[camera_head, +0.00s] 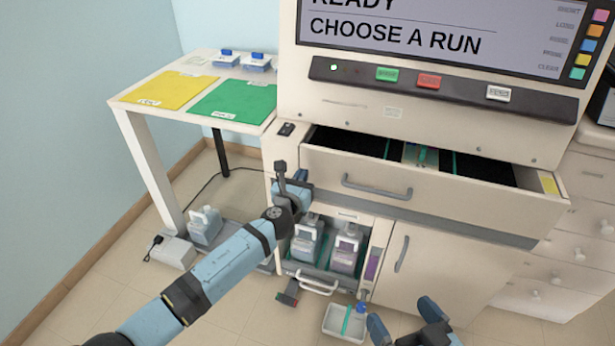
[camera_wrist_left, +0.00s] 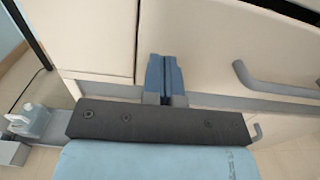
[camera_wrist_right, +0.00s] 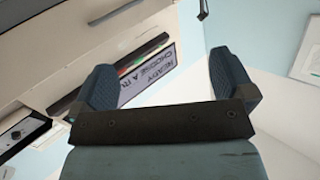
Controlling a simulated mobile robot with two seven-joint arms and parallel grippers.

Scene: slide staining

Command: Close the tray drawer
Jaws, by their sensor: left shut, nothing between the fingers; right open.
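The tray drawer (camera_head: 425,195) of the big white machine is pulled out partway in the head view, with dark trays and a lighter strip inside. Its grey bar handle (camera_head: 377,188) is on the front face, and the handle also shows at the right of the left wrist view (camera_wrist_left: 285,88). My left gripper (camera_head: 292,180) is shut and empty, close to the left end of the drawer front; whether it touches cannot be told. It also shows in the left wrist view (camera_wrist_left: 164,72). My right gripper (camera_head: 404,315) is open and empty, low in front of the machine.
Below the drawer, an open bay holds bottles (camera_head: 345,248), and a small white tray (camera_head: 344,324) sits beneath it. A closed cabinet door with a handle (camera_head: 402,254) is to the right. A side table with yellow (camera_head: 168,90) and green mats (camera_head: 235,101) stands left.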

